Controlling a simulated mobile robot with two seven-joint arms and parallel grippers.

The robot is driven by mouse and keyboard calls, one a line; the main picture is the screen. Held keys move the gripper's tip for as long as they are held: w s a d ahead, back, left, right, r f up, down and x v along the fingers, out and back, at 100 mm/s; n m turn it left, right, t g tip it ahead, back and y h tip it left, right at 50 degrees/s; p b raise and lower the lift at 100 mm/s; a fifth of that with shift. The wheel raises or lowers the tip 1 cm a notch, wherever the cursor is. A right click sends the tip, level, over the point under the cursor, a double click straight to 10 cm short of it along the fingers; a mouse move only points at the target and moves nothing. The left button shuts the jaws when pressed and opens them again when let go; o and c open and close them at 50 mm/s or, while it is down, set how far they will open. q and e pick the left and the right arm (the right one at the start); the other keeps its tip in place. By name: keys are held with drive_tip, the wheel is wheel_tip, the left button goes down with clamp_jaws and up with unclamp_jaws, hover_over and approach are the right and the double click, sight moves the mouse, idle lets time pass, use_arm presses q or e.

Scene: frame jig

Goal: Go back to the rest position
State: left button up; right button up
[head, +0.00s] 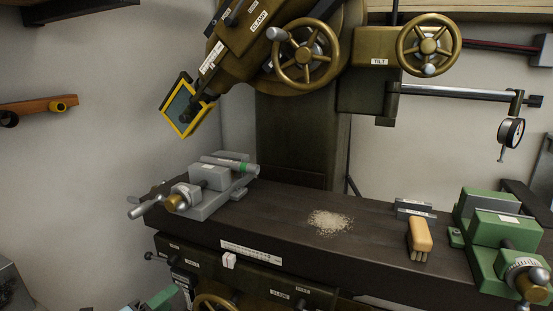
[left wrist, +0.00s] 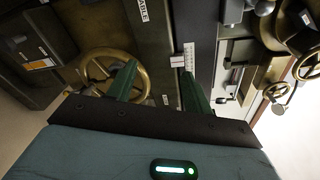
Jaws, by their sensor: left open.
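My left gripper (head: 150,302) shows only in part at the bottom edge of the head view, low in front of the machine's left side. In the left wrist view its two green fingers (left wrist: 158,70) stand apart with nothing between them. They point toward the machine's front, with a brass handwheel (left wrist: 112,72) behind the left finger. My right gripper is in neither view.
The dark machine table (head: 280,212) carries a grey vise (head: 210,178) at left, a pile of chips (head: 330,221), a wooden-backed brush (head: 419,239) and a green vise (head: 500,235) at right. A yellow-framed guard (head: 184,105) hangs above. A dial gauge (head: 511,132) hangs at right.

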use_arm(q)
drive_tip(key=s+d+f+n+g+y, duration=0.3)
drive_tip(key=s+f+n+g+y, duration=0.2)
drive_tip(key=s+f+n, duration=2)
wheel_tip(320, 180, down, 3)
drive_tip(key=shift+s+f+n, duration=0.15)
drive_tip(key=shift+s+n, duration=0.25)
drive_tip(key=shift+s, duration=0.3)
